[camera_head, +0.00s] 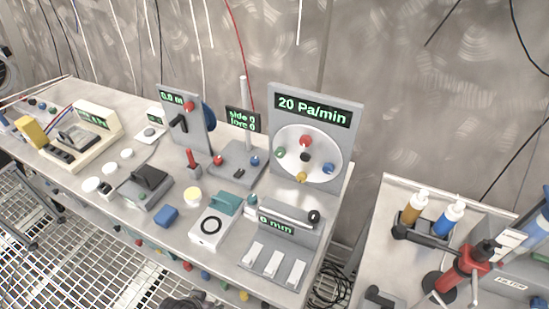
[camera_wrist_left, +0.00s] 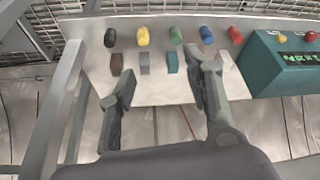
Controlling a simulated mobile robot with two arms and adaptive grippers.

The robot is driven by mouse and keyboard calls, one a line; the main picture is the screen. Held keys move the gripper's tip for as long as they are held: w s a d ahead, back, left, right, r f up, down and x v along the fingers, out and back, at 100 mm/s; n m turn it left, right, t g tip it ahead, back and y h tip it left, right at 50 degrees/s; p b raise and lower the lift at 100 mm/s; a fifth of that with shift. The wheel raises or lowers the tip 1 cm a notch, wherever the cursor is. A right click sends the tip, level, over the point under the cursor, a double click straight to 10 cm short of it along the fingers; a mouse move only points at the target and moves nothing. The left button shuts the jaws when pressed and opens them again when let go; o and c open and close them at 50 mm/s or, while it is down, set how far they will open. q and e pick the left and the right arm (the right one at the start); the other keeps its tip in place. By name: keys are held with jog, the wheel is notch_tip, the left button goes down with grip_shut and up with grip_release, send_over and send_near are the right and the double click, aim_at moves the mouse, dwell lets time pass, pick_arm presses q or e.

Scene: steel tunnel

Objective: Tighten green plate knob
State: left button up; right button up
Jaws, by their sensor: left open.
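In the head view an upright grey panel with a "20 Pa/min" display (camera_head: 313,107) carries a white round plate (camera_head: 318,145). The green knob (camera_head: 280,153) sits at the plate's left, with a red knob (camera_head: 306,140) at top, a blue knob (camera_head: 327,168) at right, a yellow knob (camera_head: 301,177) at bottom and a black knob (camera_head: 305,157) in the middle. My left gripper (camera_wrist_left: 160,73) is open in its wrist view, with nothing between its fingers. That view does not show the round plate. My right gripper is not in view.
In the wrist view, coloured pegs, including a green one (camera_wrist_left: 176,35), and small blocks lie beyond the fingers, beside a teal box (camera_wrist_left: 280,63). The bench holds a grey device with white keys (camera_head: 272,262) before the panel. A second table (camera_head: 395,190) stands right.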

pick_arm(q)
jog(key=w+d+r, duration=0.1)
jog(key=r, duration=0.4)
jog(key=w+d+r+t+b, duration=0.1)
jog(key=r, duration=0.4)
jog(key=w+r+t+h, duration=0.1)
jog(key=r, duration=0.4)
jog(key=shift+d+r, duration=0.4)
jog(key=n+t+h, duration=0.3)
jog(key=t+h, duration=0.2)
jog(key=h, duration=0.3)
send_near(277, 153)
jog(key=p+x, duration=0.1)
jog(key=x, duration=0.7)
jog(key=shift+w+d+f, duration=0.1)
jog(key=shift+w+d, duration=0.15)
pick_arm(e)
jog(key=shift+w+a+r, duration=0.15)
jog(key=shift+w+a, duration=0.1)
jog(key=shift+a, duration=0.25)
pick_arm(q)
jog(key=shift+c, duration=0.6)
grip_shut()
jog(key=shift+p, duration=0.3)
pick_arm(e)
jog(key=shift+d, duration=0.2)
